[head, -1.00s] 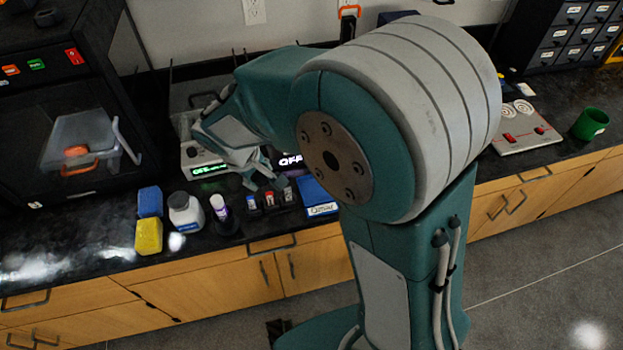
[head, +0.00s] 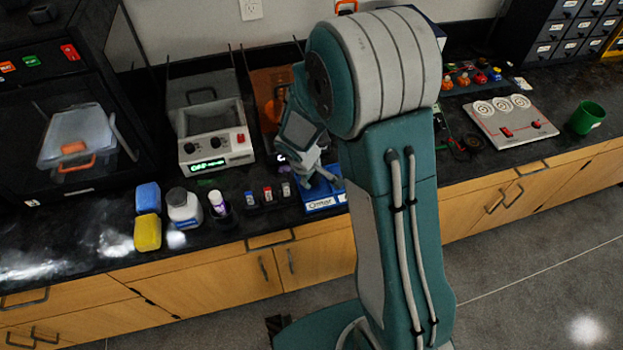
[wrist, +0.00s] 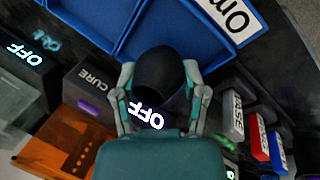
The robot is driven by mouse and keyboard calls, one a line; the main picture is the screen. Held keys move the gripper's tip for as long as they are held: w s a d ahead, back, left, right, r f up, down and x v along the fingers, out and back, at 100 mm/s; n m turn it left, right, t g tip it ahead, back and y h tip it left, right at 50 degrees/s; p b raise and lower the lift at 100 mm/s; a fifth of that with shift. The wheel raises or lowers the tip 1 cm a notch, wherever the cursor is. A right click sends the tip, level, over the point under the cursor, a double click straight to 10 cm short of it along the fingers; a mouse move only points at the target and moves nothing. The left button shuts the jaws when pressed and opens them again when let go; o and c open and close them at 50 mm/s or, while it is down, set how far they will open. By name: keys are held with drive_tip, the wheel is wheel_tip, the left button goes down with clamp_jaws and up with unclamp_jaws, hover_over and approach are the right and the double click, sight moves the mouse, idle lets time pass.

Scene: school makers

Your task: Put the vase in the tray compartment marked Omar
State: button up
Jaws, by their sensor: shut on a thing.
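My gripper (wrist: 160,92) is shut on a dark, rounded vase (wrist: 160,72) in the wrist view, with one finger on each side of it. The vase is above or just at the near edge of a blue tray (wrist: 205,28). The tray has a divider and a white label reading "Om..." (wrist: 233,14), cut off by the frame. In the head view my gripper (head: 322,178) is over the blue tray (head: 318,203), and the vase is hidden there by my arm. I cannot tell whether the vase touches the tray.
A row of small labelled holders (head: 268,196) stands left of the tray. Beyond are a grey machine (head: 212,133) and an orange-covered unit (head: 270,95) with an OFF display in the wrist view. Bottles and sponges (head: 147,232) stand further left.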

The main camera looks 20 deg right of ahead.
drive_tip(key=shift+x, duration=0.75)
drive_tip(key=shift+s+f, duration=0.1)
drive_tip(key=shift+s, duration=0.1)
drive_tip(key=o, duration=0.5)
drive_tip(key=shift+a, duration=0.15)
drive_tip(key=shift+c, duration=0.2)
drive_tip(key=v, duration=1.2)
drive_tip(key=s+d+r+m+t+y, duration=0.1)
drive_tip(key=s+r+m, duration=0.3)
drive_tip(key=s+r, duration=0.4)
drive_tip(key=s+d+r+m+t+y, duration=0.1)
drive_tip(key=s+d+r+m+t, duration=0.1)
drive_tip(key=s+r, duration=0.6)
drive_tip(key=s+m, duration=0.1)
drive_tip(key=s, duration=0.1)
drive_tip(key=shift+s+r+m+t+y, duration=0.3)
drive_tip(key=shift+s+m, duration=0.05)
drive_tip(key=shift+m, duration=0.05)
